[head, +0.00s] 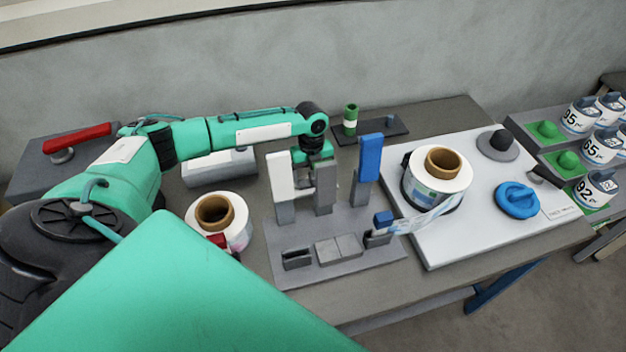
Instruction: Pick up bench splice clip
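No part is marked as the bench splice clip, so I cannot tell for certain which it is. A small blue clip-like piece (384,219) sits at the right front of the grey splice plate (335,270), beside a clear strip. A tall blue block (369,157) and a white block (282,172) stand upright on posts at the plate's back. My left gripper (312,182) points down between them, at the middle grey post (325,190). Its fingertips are small and partly hidden, so their opening and any contact are unclear. My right gripper is not in view.
A labelled reel (447,162) stands on the white board (440,248), with a blue knob (517,200) to its right. Another reel (232,236) is left of the plate. A green-banded cylinder (351,119) stands behind. A red-handled box (75,150) is far left.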

